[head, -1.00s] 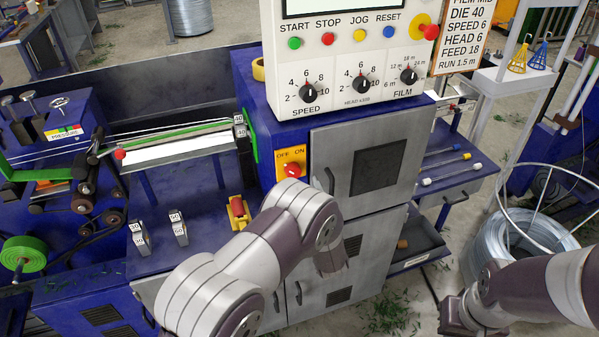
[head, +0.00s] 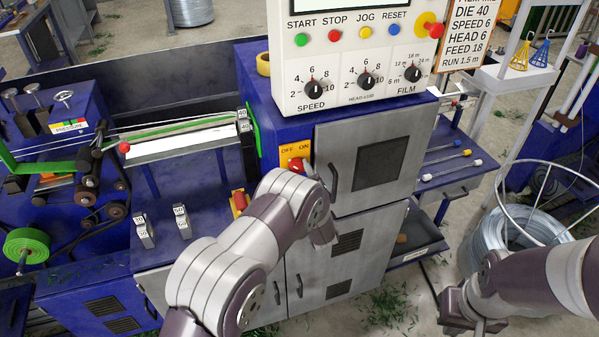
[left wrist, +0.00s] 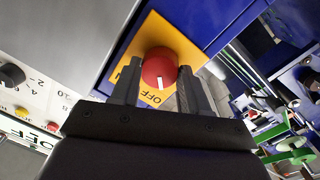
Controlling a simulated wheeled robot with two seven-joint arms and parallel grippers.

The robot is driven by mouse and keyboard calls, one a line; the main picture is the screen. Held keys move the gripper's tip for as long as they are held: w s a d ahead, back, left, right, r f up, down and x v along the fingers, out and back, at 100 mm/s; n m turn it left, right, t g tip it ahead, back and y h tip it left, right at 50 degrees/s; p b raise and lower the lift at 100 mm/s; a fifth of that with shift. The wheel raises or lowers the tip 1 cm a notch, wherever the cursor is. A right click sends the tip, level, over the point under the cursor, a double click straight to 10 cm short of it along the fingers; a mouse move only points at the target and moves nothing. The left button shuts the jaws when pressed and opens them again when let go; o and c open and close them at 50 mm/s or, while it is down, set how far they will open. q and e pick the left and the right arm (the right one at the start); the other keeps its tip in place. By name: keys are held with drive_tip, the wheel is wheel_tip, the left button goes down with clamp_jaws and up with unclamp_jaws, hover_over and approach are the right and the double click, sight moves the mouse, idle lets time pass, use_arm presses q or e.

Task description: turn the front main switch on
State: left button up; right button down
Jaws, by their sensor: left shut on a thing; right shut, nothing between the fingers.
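The main switch is a red round knob (head: 295,165) on a yellow plate marked OFF and ON, on the blue machine's front beside the grey doors. In the left wrist view the knob (left wrist: 160,66) sits between the two fingers of my left gripper (left wrist: 159,80), which is shut on it. The knob's white pointer mark lies roughly toward the OFF lettering. In the head view my left gripper (head: 303,168) is at the switch, partly hidden by my own arm. My right gripper (head: 468,318) is low at the right, shut and empty, away from the machine.
The control panel (head: 360,60) with coloured buttons and black dials is above the switch. A grey door with a handle (head: 333,181) is close to its right. A red-and-yellow part (head: 238,202) is left of my arm. A wire coil (head: 507,240) stands at the right.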

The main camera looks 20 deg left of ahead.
use_arm(q)
drive_tip(key=shift+m, duration=0.3)
drive_tip(key=m+b, duration=0.1)
drive_tip(key=m, duration=0.1)
drive_tip(key=shift+m, duration=0.4)
drive_tip(key=m, duration=0.4)
drive_tip(key=shift+w+d+r+g, duration=0.1)
drive_tip(key=shift+r+g, duration=0.05)
drive_tip(key=shift+g, duration=0.25)
drive_tip(key=m, duration=0.4)
drive_tip(key=m+g+p, duration=0.1)
drive_tip(key=m, duration=0.4)
drive_tip(key=shift+d+y, duration=0.1)
drive_tip(key=shift+y, duration=0.3)
drive_tip(key=shift+m, duration=0.4)
drive_tip(key=o, duration=1.1)
drive_tip(key=shift+c, duration=0.2)
